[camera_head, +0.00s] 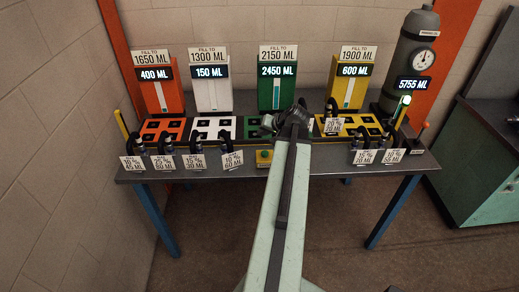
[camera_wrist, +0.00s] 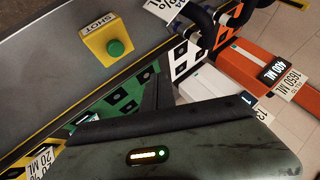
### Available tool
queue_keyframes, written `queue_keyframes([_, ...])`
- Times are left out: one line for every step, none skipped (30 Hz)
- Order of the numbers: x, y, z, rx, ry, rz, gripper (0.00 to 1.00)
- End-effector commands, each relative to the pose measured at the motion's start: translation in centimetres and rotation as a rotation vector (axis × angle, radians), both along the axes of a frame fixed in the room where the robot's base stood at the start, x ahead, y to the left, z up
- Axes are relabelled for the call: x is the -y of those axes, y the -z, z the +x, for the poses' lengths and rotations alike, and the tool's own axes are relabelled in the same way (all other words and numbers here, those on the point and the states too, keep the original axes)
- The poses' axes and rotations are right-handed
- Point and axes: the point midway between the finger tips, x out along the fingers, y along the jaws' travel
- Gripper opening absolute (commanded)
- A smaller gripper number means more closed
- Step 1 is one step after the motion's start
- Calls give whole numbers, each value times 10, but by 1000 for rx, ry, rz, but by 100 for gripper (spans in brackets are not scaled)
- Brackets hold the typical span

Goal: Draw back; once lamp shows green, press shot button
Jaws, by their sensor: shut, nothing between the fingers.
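The shot button is a green dome on a yellow box (camera_head: 264,157) at the table's front edge, below the green station. In the wrist view the green button (camera_wrist: 115,47) shows at upper left, with the SHOT label beside it. My gripper (camera_head: 270,122) is shut and empty, held above the green station, apart from the button. In the wrist view its dark fingers (camera_wrist: 158,92) meet near the middle. My arm hides part of the green station.
Orange (camera_head: 158,92), white (camera_head: 211,90), green (camera_head: 276,92) and yellow (camera_head: 347,92) tanks stand along the back, reading 400, 150, 2450 and 600 ML. The grey cylinder (camera_head: 409,60) reads 5755 ML. Hoses with labels (camera_head: 133,163) line the table's front.

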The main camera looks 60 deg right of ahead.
Motion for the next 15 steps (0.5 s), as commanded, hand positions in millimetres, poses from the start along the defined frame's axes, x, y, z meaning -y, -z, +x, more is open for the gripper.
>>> queue_keyframes([8,-3,-9,9,20,-3,0])
queue_keyframes([12,-3,-12,14,28,-5,0])
queue_keyframes([14,-4,-15,18,34,-6,0])
queue_keyframes([15,-5,-16,20,37,-7,0])
queue_keyframes([16,-5,-16,21,38,-7,0])
queue_keyframes([16,-5,-17,21,39,-7,0])
queue_keyframes([16,-5,-16,21,38,-7,0])
queue_keyframes([15,-5,-16,21,38,-7,0])
queue_keyframes([15,-4,-16,21,38,-7,0])
queue_keyframes([15,-4,-16,21,38,-7,0])
queue_keyframes([15,-4,-16,20,37,-7,0])
queue_keyframes([15,-4,-16,20,37,-7,0])
queue_keyframes([15,-4,-16,20,37,-7,0])
queue_keyframes([15,-3,-16,19,38,-7,0])
queue_keyframes([15,-2,-16,19,38,-7,0])
